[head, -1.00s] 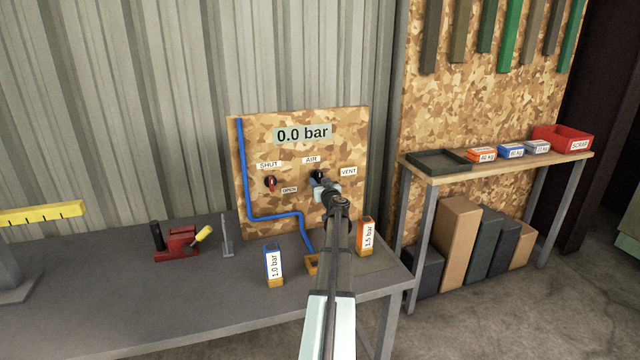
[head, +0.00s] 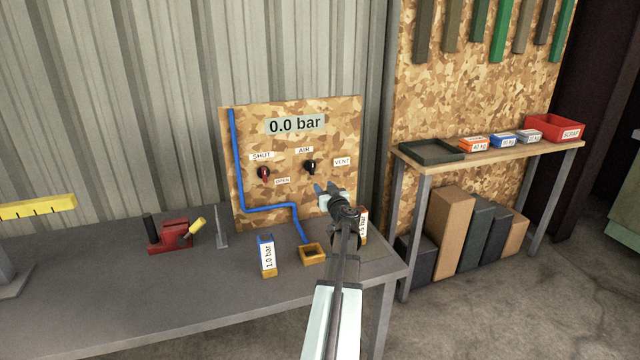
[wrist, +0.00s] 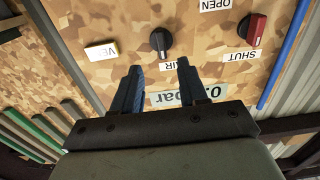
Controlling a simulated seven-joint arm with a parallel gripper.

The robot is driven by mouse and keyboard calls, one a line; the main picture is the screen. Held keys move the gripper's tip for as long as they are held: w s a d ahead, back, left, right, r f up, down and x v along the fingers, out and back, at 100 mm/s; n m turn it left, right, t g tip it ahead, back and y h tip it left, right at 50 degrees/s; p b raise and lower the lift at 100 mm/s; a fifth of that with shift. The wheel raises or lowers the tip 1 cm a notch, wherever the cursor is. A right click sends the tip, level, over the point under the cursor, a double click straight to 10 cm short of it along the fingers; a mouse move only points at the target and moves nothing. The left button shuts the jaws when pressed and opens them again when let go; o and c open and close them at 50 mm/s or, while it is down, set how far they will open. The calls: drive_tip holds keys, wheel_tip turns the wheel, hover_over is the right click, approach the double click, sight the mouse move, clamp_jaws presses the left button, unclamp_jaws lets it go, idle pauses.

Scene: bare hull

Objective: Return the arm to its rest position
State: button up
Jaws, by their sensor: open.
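My gripper (head: 328,188) is in front of the lower right part of the chipboard panel (head: 330,115), below the black AIR knob (head: 310,167). Its two blue fingers are apart with nothing between them. In the wrist view my gripper (wrist: 156,88) also shows open and empty, with the AIR knob (wrist: 161,42) beyond the fingertips and apart from them. The red knob (head: 264,174) sits between the SHUT and OPEN labels. The display (head: 295,125) reads 0.0 bar.
A shelf with trays (head: 432,151) stands right. The front bench is clear.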

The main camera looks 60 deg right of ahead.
drive_tip(key=shift+s+a, duration=0.4)
